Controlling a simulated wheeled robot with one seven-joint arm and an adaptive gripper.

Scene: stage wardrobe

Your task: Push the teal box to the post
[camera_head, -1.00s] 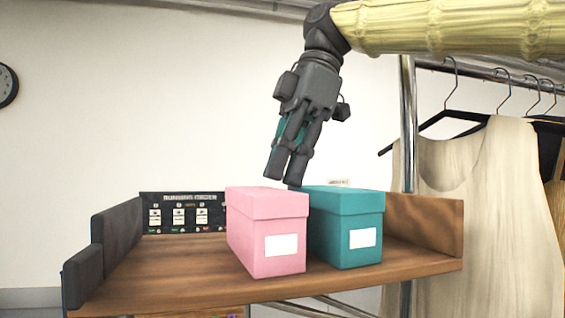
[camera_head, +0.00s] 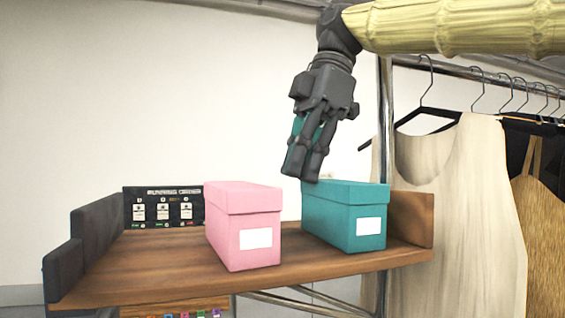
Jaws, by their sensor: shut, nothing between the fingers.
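The teal box (camera_head: 343,224), lidded with a blank white label, stands upright on the right part of the wooden shelf (camera_head: 170,262). A chrome post (camera_head: 385,110) rises behind the shelf's right end; its lower part is hidden there. My gripper (camera_head: 302,173) points down, its fingers together and empty. Its fingertips are at the teal box's upper left rear corner; I cannot tell whether they touch it. A pink box (camera_head: 245,228) of the same shape stands to the left, with a gap between the two.
A wooden end wall (camera_head: 411,219) closes the shelf's right side, close by the teal box. Dark panels (camera_head: 95,222) bound the left. A running-order board (camera_head: 163,207) stands at the back. Clothes (camera_head: 460,200) hang at right. The shelf's left part is clear.

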